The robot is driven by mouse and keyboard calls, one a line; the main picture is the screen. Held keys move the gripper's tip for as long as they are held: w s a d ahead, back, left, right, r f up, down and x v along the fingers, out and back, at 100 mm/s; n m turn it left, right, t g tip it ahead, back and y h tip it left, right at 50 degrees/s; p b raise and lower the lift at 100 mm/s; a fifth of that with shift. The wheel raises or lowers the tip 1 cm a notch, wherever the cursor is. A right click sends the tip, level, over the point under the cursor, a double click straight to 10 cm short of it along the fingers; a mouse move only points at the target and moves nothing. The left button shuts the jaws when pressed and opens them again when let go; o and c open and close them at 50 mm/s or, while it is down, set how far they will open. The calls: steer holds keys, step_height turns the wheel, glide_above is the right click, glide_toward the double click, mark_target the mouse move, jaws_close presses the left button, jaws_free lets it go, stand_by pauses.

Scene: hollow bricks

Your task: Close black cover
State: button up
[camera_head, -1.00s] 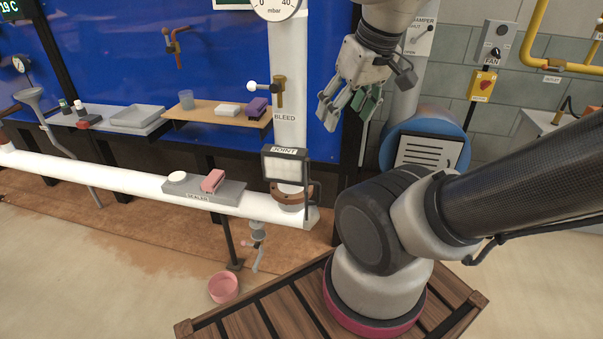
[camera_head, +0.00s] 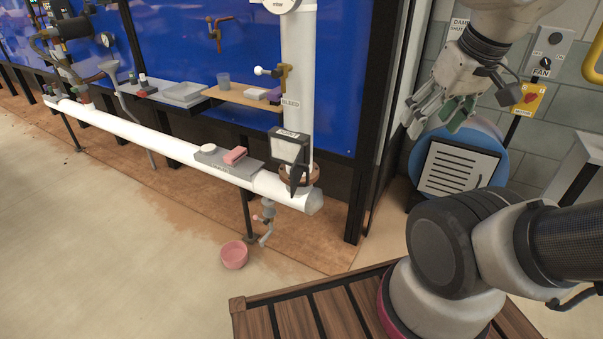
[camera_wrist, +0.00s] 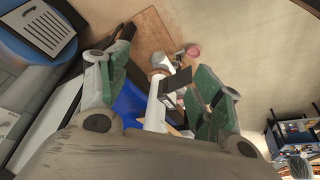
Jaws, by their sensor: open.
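A black-framed box marked JOINT (camera_head: 290,148) with a pale front sits at the lower end of the white upright pipe, above a brown flange (camera_head: 314,175). A dark flap-like piece (camera_head: 297,178) shows at its lower edge; I cannot tell its exact position. In the wrist view a dark panel (camera_wrist: 175,87) stands beside the white pipe (camera_wrist: 155,108), between and beyond my fingers. My gripper (camera_head: 436,118) is open and empty. It is raised to the right of the box, well apart from it. Its green-padded fingers are spread in the wrist view (camera_wrist: 160,72).
A grey sealer tray (camera_head: 228,163) with a pink block rests on the horizontal white pipe (camera_head: 130,123). A blue round unit with a louvred plate (camera_head: 460,168) stands below my gripper. Open floor lies left.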

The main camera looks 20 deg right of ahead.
steer(key=shift+d+f, duration=0.25)
steer(key=c, duration=0.3)
steer(key=f, duration=0.1)
steer(key=d+f+g, duration=0.1)
steer(key=f+m+g, duration=0.1)
steer(key=shift+w+d, duration=0.3)
steer(key=shift+w, duration=0.1)
steer(key=c, duration=0.7)
steer(key=w+f, duration=0.1)
steer(key=f+m+g, duration=0.1)
steer(key=w+d+f+g, duration=0.1)
steer(key=shift+w+f+m+y, duration=0.3)
steer(key=shift+f+m+y, duration=0.05)
steer(key=shift+m+y, duration=0.05)
jaws_close()
steer(key=w+f+m+g+y, duration=0.1)
steer(key=w+f+m+y, duration=0.2)
steer(key=w+f+m, duration=0.4)
steer(key=w+f+m+y, duration=0.3)
steer(key=w+f+m, duration=0.15)
steer(key=f, duration=0.45)
steer(key=w+a+f+m+t+y, duration=0.2)
steer(key=w+m+t, duration=0.2)
steer(key=w+m, duration=0.5)
steer(key=w+a+f+n, duration=0.1)
steer(key=w+a+f, duration=0.4)
steer(key=a, duration=0.5)
steer(key=shift+w+f, duration=0.35)
steer(key=shift+f, duration=0.8)
